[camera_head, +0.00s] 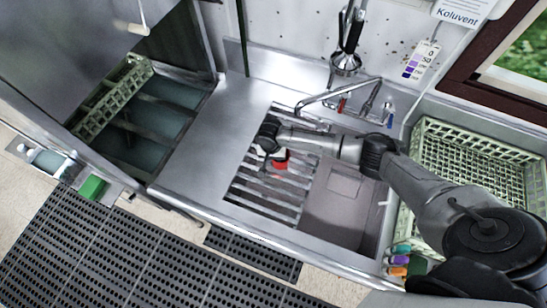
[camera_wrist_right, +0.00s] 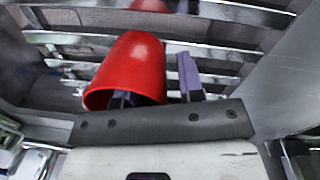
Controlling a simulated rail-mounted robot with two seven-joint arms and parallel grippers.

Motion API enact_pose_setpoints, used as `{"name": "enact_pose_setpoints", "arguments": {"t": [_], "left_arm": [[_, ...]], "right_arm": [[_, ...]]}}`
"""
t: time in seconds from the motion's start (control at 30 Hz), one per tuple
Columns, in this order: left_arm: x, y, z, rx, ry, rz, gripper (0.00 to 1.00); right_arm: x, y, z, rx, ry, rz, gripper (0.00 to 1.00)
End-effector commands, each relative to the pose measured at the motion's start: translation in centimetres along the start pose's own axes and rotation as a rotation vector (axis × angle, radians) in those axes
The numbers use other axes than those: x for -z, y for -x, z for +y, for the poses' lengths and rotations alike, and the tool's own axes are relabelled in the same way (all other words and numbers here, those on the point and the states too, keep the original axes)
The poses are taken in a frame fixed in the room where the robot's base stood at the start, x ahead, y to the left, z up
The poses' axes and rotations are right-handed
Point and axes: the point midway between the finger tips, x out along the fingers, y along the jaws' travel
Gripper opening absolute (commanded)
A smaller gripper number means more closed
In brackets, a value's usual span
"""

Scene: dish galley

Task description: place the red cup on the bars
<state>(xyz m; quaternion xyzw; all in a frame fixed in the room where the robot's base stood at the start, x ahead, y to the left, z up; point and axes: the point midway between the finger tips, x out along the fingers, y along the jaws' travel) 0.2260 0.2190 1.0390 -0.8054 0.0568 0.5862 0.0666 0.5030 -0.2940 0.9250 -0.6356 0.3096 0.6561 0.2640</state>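The red cup (camera_head: 281,164) is over the bars (camera_head: 262,190) of the sink rack, partly hidden by my right gripper (camera_head: 271,155) in the head view. In the right wrist view the cup (camera_wrist_right: 133,62) appears tilted, with its open mouth toward the wrist. One right finger reaches into the mouth; the other stands outside the cup's right wall, with a gap between finger and wall. The right gripper looks open around that wall. Whether the cup touches the bars (camera_wrist_right: 230,62) is unclear. My left gripper is not in view.
A sink basin (camera_head: 333,212) lies right of the bars, with a faucet (camera_head: 340,92) behind. A pale green crate (camera_head: 470,150) stands at the right. A steel counter (camera_head: 205,135) is clear at the left. An open dishwasher holds another crate (camera_head: 112,98). Small colored items (camera_head: 399,260) sit at the front.

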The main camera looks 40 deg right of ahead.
Motion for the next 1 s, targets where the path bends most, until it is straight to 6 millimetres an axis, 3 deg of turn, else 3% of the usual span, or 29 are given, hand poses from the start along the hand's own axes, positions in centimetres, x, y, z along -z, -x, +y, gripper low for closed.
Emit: {"name": "enact_pose_setpoints", "arguments": {"t": [0.4, 0.6, 0.8, 1.0], "left_arm": [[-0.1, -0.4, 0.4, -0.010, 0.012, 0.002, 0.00], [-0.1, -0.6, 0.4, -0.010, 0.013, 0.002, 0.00], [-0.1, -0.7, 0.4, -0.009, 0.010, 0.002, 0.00], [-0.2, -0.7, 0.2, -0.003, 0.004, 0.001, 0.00]], "right_arm": [[0.1, 7.3, 0.0, 0.003, 0.001, 0.003, 0.35], [0.0, 10.0, 0.0, 0.002, 0.000, 0.001, 0.35], [0.1, 11.4, 0.0, 0.001, -0.001, 0.000, 0.35], [-0.3, 11.5, -0.1, 0.003, 0.012, -0.002, 0.35]]}}
